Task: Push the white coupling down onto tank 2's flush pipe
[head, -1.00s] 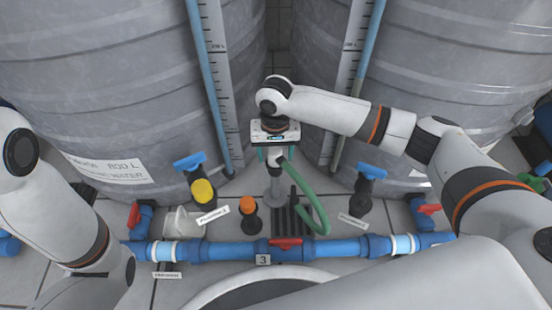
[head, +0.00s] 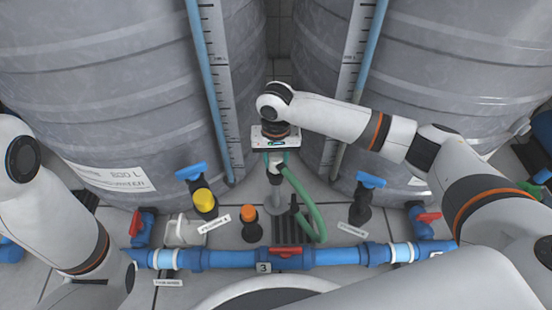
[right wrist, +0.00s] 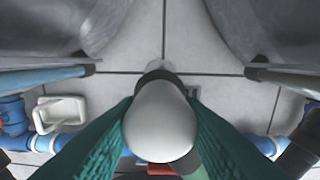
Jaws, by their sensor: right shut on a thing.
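My right gripper (head: 276,163) is shut on the white coupling (head: 274,168), between the two tanks. In the right wrist view the coupling (right wrist: 160,122) is a pale rounded body between two green fingers. Below it in the head view stands a grey upright pipe (head: 273,197) with a round foot. The coupling looks in line with this pipe; I cannot tell whether they touch. A green hose (head: 312,208) curves from beside the coupling to the floor grate. Printed labels are too blurred to tell which pipe is tank 2's. My left arm is at the left, its gripper out of view.
Large grey tanks stand left (head: 110,90) and right (head: 450,70). A blue pipe run (head: 325,257) with red valve handles crosses in front. A yellow-capped fitting (head: 204,199), an orange-capped fitting (head: 249,214) and a blue-handled valve (head: 369,181) flank the pipe.

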